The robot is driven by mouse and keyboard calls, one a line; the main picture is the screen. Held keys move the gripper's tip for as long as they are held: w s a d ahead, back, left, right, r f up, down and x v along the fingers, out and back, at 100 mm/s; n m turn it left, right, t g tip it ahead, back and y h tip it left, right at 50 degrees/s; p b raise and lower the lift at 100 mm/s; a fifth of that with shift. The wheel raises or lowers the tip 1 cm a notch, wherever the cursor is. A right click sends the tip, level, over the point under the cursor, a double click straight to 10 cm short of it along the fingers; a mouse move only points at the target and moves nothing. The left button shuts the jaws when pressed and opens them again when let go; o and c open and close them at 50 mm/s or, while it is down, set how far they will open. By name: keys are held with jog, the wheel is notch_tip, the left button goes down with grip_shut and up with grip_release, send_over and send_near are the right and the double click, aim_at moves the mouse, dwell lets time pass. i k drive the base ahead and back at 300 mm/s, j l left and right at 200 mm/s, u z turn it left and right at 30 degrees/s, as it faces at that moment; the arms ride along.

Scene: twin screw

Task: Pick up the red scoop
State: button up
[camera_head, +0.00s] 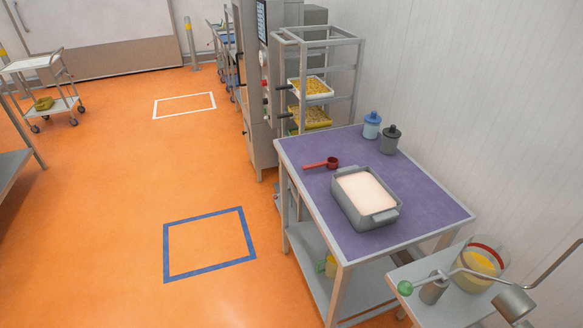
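The red scoop (332,162) lies on the purple top of the table (436,209), near its left edge. Its round bowl is at the right and its handle points left. It sits just behind and left of a grey bin (360,211) filled with pale powder, apart from it. My gripper is not in view.
A blue-lidded jar (371,126) and a grey jar (390,141) stand at the table's back corner. A rack (330,45) with yellow-filled trays stands behind. A side stand with a yellow-filled clear container (482,264) is front right. Orange floor (150,190) left of the table is clear.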

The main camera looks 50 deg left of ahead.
aim_at(333, 162)
jog(key=u, duration=1.75)
jog(key=i+j, duration=0.1)
jog(key=j, duration=0.45)
jog(key=i+j, duration=0.1)
jog(key=j, duration=0.45)
jog(key=i+j+z, duration=0.1)
jog(key=i+j, duration=1.15)
jog(key=i, duration=1.05)
jog(key=i+l, duration=0.25)
